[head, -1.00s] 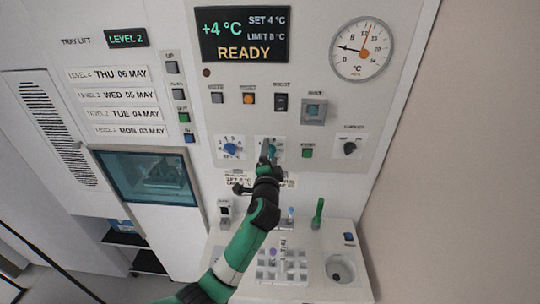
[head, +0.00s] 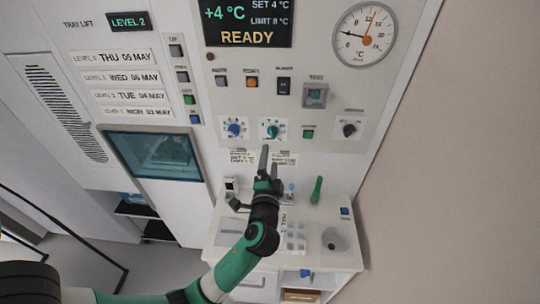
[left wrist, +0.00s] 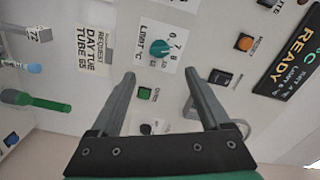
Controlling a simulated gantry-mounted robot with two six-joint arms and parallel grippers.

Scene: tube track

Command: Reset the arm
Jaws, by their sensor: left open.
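My left gripper (head: 268,162) is in front of the machine's control panel, just below the teal limit knob (head: 271,131) in the head view. In the left wrist view its two fingers (left wrist: 162,100) are spread apart with nothing between them. The teal knob also shows there (left wrist: 160,48), beyond the fingers and clear of them. The green and black left arm (head: 238,258) reaches up from the bottom. My right gripper is not in view.
A blue knob (head: 234,130) and several buttons sit on the panel. Below is a white shelf with a tube rack (head: 296,240), a green-handled tool (head: 316,190) and a round well (head: 334,241). The display (head: 248,22) reads READY. A window (head: 155,153) is at left.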

